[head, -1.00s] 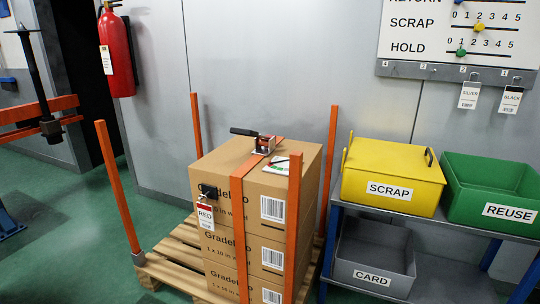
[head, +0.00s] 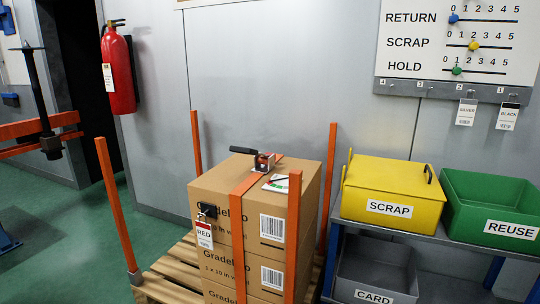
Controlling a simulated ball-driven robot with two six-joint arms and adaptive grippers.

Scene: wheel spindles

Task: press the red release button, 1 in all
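A strap buckle (head: 264,162) with a black lever and a small red part sits on top of the stacked cardboard boxes (head: 222,187). An orange strap (head: 238,240) runs from it down the front. Whether the red part is the release button is too small to tell. A black lock-like piece (head: 207,210) is on the boxes' front left, with a white and red tag (head: 204,236) reading RED hanging below it. Neither of my grippers shows in the head view.
Orange posts (head: 117,205) stand around the wooden pallet (head: 165,284). To the right, a shelf (head: 450,250) holds a yellow SCRAP box (head: 390,185) and a green REUSE bin (head: 500,215). A grey CARD bin (head: 375,270) sits below. Green floor (head: 75,230) is open at left.

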